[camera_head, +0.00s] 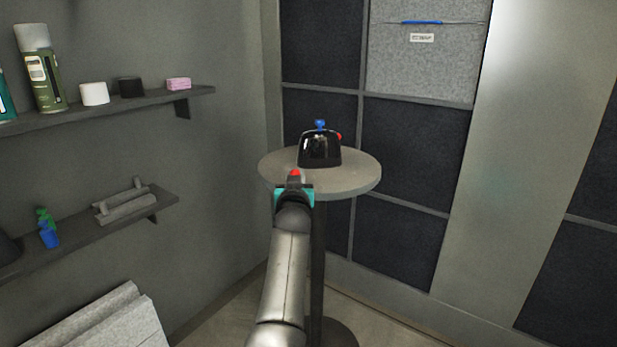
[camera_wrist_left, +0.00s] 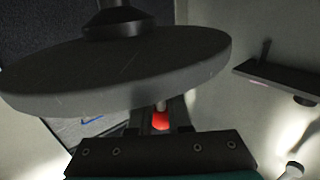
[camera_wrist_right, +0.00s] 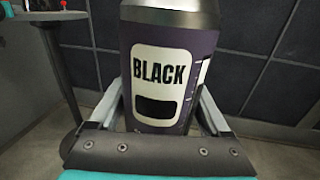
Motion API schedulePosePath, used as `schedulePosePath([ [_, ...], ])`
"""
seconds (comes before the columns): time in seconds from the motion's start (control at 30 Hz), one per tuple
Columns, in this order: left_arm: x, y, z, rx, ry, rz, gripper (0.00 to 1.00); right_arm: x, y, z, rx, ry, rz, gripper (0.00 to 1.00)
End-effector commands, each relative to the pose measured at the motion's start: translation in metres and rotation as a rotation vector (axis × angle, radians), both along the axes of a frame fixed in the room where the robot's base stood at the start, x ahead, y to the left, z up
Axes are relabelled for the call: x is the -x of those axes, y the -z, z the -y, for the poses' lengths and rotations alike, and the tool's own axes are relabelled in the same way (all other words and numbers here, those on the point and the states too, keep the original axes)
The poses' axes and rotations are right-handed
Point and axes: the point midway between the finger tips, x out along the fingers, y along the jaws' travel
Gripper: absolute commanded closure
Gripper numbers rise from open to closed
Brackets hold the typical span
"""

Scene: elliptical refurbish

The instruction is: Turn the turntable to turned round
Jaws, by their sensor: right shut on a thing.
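The turntable appears to be the round grey top (camera_head: 355,180) on a dark post. A red knob (camera_head: 295,173) shows at its near edge. In the left wrist view the disc (camera_wrist_left: 60,85) fills the upper part, and the red knob (camera_wrist_left: 160,121) hangs on a short pale peg at its rim. My left gripper (camera_head: 294,184) is at this knob, its fingers (camera_wrist_left: 158,118) apart on either side of it. My right gripper (camera_wrist_right: 160,115) is shut on a dark spray can (camera_wrist_right: 185,60) labelled BLACK; both are outside the head view.
A glossy black object (camera_head: 320,150) with a blue top and a red part stands on the disc. Wall shelves at left hold a green can (camera_head: 40,75), a white cup (camera_head: 94,94) and small items. Dark wall panels (camera_head: 415,150) stand close behind the table.

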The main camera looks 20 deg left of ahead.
Motion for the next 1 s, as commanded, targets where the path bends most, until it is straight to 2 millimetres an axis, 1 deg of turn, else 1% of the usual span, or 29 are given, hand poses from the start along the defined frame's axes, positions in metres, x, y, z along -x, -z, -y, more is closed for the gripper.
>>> schedulePosePath([
  [0.03,0.0,0.0,0.0,0.0,0.0,0.001,0.77,0.0,-0.001,0.0,0.0,0.0,0.003,0.86],
  [0.2,0.0,0.0,0.0,0.0,0.0,0.001,0.58,0.0,-0.001,0.0,0.0,0.0,0.003,0.86],
  [0.47,0.001,0.0,0.0,0.0,0.0,0.0,0.58,0.0,-0.002,0.0,0.0,0.0,0.003,0.86],
  [0.57,0.004,0.0,0.002,0.0,0.0,-0.001,0.58,0.0,-0.005,0.0,0.0,0.0,0.003,0.86],
  [0.67,0.012,0.0,0.006,0.0,0.0,-0.002,0.58,0.0,-0.01,0.0,0.0,0.0,0.003,0.86],
  [1.0,0.051,-0.001,0.025,0.0,0.001,-0.002,0.58,0.0,-0.032,0.0,0.0,0.0,0.003,0.86],
])
